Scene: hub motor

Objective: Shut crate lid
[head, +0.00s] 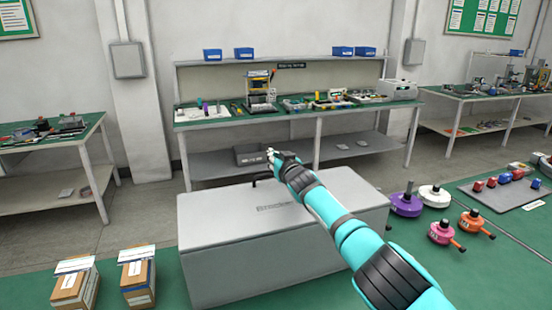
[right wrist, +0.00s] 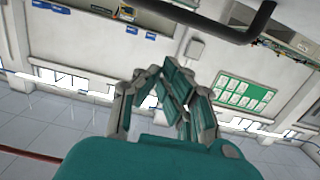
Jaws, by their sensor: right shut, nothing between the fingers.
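The grey crate (head: 230,270) stands on the green floor in the middle of the head view. Its lid (head: 225,215) looks flat on top, level with the walls; I cannot tell whether a gap remains at the far side. A dark handle (head: 262,177) shows at the lid's far edge. My right gripper (head: 271,153) is shut and empty, beyond the crate's far edge in the picture, just above the handle. My right arm hides the lid's right part. In the right wrist view the fingers (right wrist: 165,82) are together, apart from a dark curved bar (right wrist: 225,28). My left gripper is out of view.
Two cardboard boxes (head: 138,280) stand left of the crate. A workbench (head: 300,115) with a lower shelf is behind it. Purple, white and orange round parts (head: 406,204) lie on the floor to the right, near a grey mat (head: 510,192).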

